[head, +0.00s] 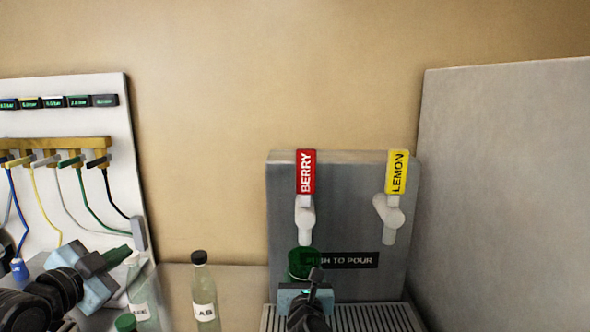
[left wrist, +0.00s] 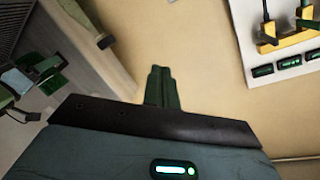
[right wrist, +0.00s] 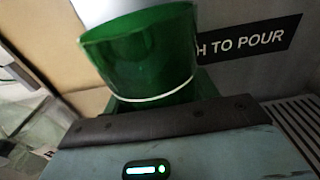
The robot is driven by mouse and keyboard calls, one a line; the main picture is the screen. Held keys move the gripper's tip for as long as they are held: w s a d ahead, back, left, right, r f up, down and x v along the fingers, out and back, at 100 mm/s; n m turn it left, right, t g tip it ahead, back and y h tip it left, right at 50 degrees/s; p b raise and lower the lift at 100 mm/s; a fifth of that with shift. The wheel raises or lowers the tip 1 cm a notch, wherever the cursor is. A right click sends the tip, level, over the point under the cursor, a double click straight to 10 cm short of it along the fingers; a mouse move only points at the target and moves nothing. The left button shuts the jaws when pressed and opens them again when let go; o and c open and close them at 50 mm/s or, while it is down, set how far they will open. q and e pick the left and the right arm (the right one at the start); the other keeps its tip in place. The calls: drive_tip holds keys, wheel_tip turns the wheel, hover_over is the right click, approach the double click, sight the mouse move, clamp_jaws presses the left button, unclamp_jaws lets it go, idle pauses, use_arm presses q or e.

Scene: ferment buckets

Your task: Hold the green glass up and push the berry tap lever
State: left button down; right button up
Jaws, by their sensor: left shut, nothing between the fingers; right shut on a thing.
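The green glass (head: 301,263) is held up below the white spout of the berry tap (head: 305,218). The red BERRY lever (head: 306,172) stands upright above that spout. My right gripper (head: 304,288) is shut on the glass; the glass also fills the middle of the right wrist view (right wrist: 140,60) and looks slightly tilted there. The glass rim is close under the spout; I cannot tell whether they touch. My left gripper (head: 118,258) is shut and empty at lower left, well apart from the lever. Its closed fingers show in the left wrist view (left wrist: 160,88).
The yellow LEMON lever (head: 397,172) and its spout are right of the berry tap. A bottle with a black cap (head: 204,295) stands between my grippers, with green-capped bottles near my left arm. A cable panel (head: 75,120) is at left, a grey wall (head: 505,180) at right.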

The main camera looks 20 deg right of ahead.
use_arm(q)
drive_tip(key=s+d+r+m+g+h, duration=0.2)
drive_tip(key=s+d+r+m+h, duration=0.1)
drive_tip(key=d, duration=0.5)
drive_tip(key=s+d+r+m+g+h, duration=0.2)
drive_tip(key=s+d+r+m, duration=0.3)
drive_tip(key=d+r+m, duration=0.2)
drive_tip(key=s+d+r+m+g+h, duration=0.2)
drive_tip(key=s+d+r+m+h, duration=0.1)
drive_tip(key=d, duration=0.5)
wheel_tip(320, 180, up, 2)
drive_tip(key=s+m, duration=0.1)
drive_tip(key=m, duration=0.2)
drive_tip(key=shift+d+r+h, duration=0.15)
drive_tip(key=shift+d+h, duration=0.15)
drive_tip(key=shift+d, duration=0.1)
approach(310, 164)
drive_tip(key=s+d, duration=0.1)
drive_tip(key=d, duration=0.3)
drive_tip(key=shift+w+d, duration=0.3)
drive_tip(key=shift+w, duration=0.65)
drive_tip(key=shift+w+d, duration=0.3)
drive_tip(key=shift+w, duration=0.65)
drive_tip(key=shift+r, duration=0.1)
